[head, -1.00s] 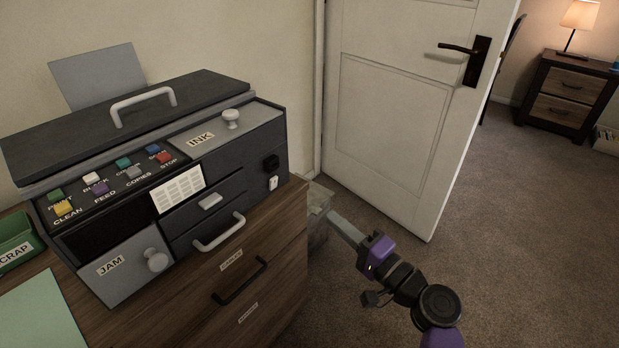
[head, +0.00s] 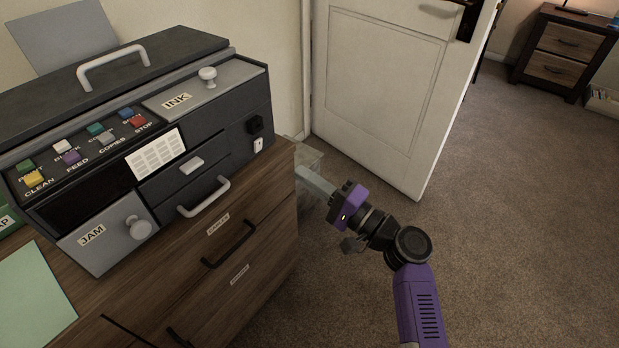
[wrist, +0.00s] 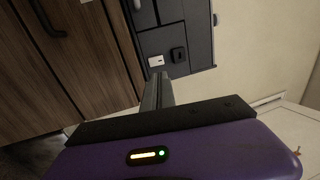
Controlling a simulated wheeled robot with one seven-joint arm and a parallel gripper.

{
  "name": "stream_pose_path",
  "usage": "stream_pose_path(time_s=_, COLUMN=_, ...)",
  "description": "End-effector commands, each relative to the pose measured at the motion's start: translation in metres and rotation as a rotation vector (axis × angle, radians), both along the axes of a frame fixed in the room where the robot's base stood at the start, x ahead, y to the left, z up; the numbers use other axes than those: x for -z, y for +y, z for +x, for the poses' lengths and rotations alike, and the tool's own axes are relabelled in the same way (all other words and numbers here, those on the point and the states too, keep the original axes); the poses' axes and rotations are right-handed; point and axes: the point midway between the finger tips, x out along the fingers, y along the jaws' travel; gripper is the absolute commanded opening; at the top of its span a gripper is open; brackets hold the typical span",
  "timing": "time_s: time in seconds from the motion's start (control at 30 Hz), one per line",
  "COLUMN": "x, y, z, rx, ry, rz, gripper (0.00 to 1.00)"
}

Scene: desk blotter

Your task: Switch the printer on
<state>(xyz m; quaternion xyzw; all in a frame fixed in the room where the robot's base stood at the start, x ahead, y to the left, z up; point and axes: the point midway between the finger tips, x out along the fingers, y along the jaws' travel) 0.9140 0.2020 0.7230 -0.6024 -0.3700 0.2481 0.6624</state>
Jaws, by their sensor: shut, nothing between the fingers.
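The printer (head: 190,135) is a dark grey machine on a wooden cabinet at the left in the head view. A small white switch (head: 258,145) sits low at the right end of its front, below a black socket-like part (head: 254,125). The wrist view also shows the white switch (wrist: 155,61) and the black part (wrist: 178,55) just beyond the fingertips. My gripper (head: 302,174) is shut and empty, right of and apart from the printer, its fingers pointing towards the switch. I cannot tell which way the switch is set.
The printer front also has coloured buttons (head: 72,156), the JAM panel (head: 105,235), the INK lid (head: 190,92) and drawer handles. The cabinet (head: 235,245) stands below. A clear bin (head: 312,160) is beside the cabinet, near an open white door (head: 385,90). Carpet on the right is free.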

Motion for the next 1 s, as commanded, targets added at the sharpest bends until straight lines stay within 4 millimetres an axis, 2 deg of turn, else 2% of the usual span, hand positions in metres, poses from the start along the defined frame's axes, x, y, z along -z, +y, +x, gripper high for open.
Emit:
stream_pose_path(time_s=0.3, x=-0.012, y=0.05, z=0.038, rx=-0.002, ry=-0.001, rz=0.001, gripper=0.0)
stream_pose_path(time_s=0.5, x=-0.017, y=0.071, z=0.055, rx=-0.001, ry=0.0, rz=0.0, gripper=0.0)
stream_pose_path(time_s=0.7, x=-0.019, y=0.079, z=0.062, rx=0.0, ry=0.001, rz=-0.001, gripper=0.0)
stream_pose_path(time_s=1.0, x=-0.02, y=0.08, z=0.062, rx=0.001, ry=0.0, rz=-0.001, gripper=0.0)
